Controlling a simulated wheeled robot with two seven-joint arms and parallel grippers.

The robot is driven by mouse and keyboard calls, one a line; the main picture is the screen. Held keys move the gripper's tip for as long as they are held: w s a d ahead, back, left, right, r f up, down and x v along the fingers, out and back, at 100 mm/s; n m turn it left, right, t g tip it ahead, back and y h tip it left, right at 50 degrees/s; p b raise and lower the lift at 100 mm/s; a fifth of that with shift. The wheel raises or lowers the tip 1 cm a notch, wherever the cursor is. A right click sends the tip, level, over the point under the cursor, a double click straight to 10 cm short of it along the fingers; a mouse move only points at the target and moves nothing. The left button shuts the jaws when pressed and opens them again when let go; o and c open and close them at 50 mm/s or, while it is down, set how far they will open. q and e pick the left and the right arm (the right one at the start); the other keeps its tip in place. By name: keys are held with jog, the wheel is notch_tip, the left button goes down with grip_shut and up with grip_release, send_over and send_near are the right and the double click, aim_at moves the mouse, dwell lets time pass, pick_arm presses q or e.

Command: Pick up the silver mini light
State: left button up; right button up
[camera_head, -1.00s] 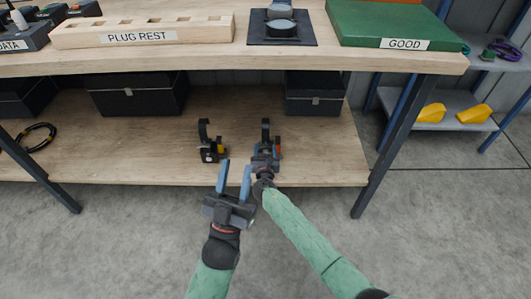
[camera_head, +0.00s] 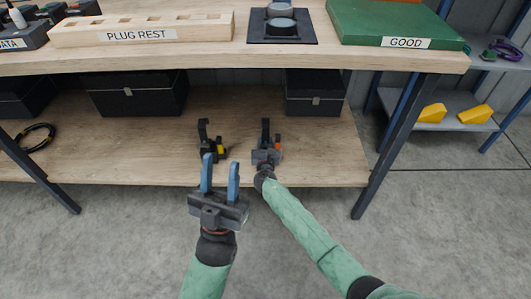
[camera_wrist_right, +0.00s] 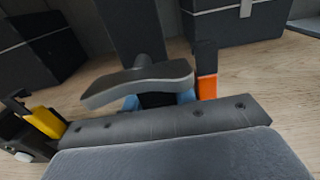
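Two small dark upright devices stand near the front of the lower shelf: one with a yellow part (camera_head: 211,142) and one with an orange part (camera_head: 265,132). I cannot tell whether either is the silver mini light. My left gripper (camera_head: 220,172) is open and empty, its blue fingers pointing at the shelf in front of the yellow-marked device. My right gripper (camera_wrist_right: 160,99) is at the orange-marked device. In the right wrist view its blue fingertips show on both sides of a dark body under a curved grey-edged plate (camera_wrist_right: 140,82), which hides the contact.
Black boxes (camera_head: 138,95) stand at the back of the lower shelf (camera_head: 110,150). A coiled cable (camera_head: 37,137) lies at left. The tabletop above holds a wooden plug rest (camera_head: 145,30) and a green GOOD board (camera_head: 390,22). A dark table leg (camera_head: 395,145) stands at right.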

grip_shut()
dwell(1.0)
jog(key=shift+r, duration=0.1)
